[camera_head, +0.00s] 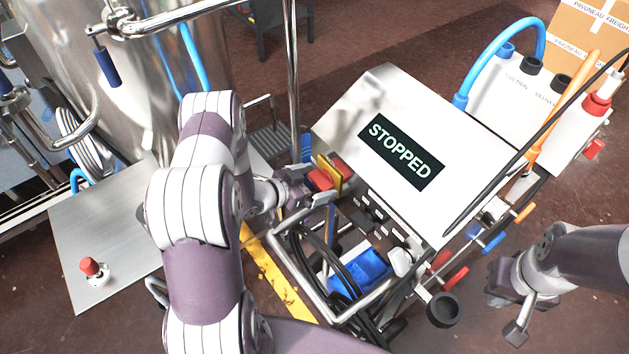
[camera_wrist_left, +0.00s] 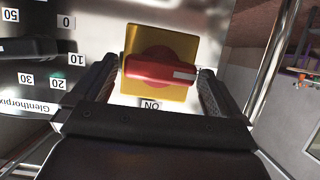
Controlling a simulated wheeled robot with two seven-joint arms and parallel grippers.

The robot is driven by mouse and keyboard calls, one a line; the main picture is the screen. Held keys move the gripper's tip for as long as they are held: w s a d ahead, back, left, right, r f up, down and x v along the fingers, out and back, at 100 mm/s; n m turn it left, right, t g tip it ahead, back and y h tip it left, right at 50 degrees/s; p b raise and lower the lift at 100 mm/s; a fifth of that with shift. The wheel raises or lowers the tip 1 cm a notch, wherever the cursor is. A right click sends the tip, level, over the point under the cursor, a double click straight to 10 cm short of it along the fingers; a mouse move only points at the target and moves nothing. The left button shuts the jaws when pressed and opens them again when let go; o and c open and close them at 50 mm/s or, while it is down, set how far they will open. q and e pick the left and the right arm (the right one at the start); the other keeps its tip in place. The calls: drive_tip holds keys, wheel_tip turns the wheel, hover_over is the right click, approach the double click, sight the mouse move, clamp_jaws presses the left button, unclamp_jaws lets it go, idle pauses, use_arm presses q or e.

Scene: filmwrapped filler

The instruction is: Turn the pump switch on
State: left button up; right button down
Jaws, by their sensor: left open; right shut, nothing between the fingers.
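The pump switch is a red rotary handle (camera_wrist_left: 160,72) on a yellow plate (camera_wrist_left: 185,38), seen in the left wrist view. The handle lies crosswise, its white mark at the right end. An upside-down "ON" label (camera_wrist_left: 151,104) sits just below the plate. In the head view the red handle (camera_head: 319,180) and yellow plate (camera_head: 332,176) show at the cabinet's left side. My left gripper (camera_head: 302,186) is open, with one finger at each end of the handle in the left wrist view (camera_wrist_left: 156,80); contact cannot be told. My right gripper (camera_head: 515,318) is shut and empty, away at lower right.
The pump cabinet (camera_head: 470,150) has a display (camera_head: 401,152) reading "STOPPED". A blue bin (camera_head: 358,272) and black hoses lie in the cart frame below. A steel tank (camera_head: 130,70) stands at left. A red button (camera_head: 90,267) sits on a steel plate (camera_head: 120,225).

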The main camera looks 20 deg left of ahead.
use_arm(q)
drive_tip(key=c, duration=1)
drive_tip(key=shift+m, duration=0.3)
drive_tip(key=shift+s+d+f+m+t+y+b, duration=0.1)
drive_tip(key=shift+m+t+y+b, duration=0.25)
drive_tip(key=shift+m+b, duration=0.2)
drive_tip(key=shift+s+d+f+m+t+y+b, duration=0.1)
drive_tip(key=shift+m+t+y+b, duration=0.15)
drive_tip(key=shift+m+y+b, duration=0.3)
drive_tip(key=shift+d+f+m+t+y+b, duration=0.15)
drive_tip(key=shift+m+t+y+b, duration=0.25)
drive_tip(key=shift+m+b, duration=0.6)
drive_tip(key=m+t+b, duration=0.1)
drive_tip(key=m+b, duration=0.1)
drive_tip(key=b, duration=0.1)
drive_tip(key=m+t+y+b, duration=0.1)
drive_tip(key=m+b, duration=0.1)
drive_tip(key=b, duration=0.1)
drive_tip(key=m+t+b, duration=0.1)
drive_tip(key=m+b, duration=0.1)
drive_tip(key=b, duration=0.1)
drive_tip(key=shift+s+d+f+y+b, duration=0.15)
drive_tip(key=shift+d+f+y+b, duration=0.05)
drive_tip(key=shift+f+y+b, duration=0.2)
drive_tip(key=shift+r+m+t+b, duration=0.1)
drive_tip(key=shift+m+t+b, duration=0.5)
drive_tip(key=shift+m+b, duration=0.85)
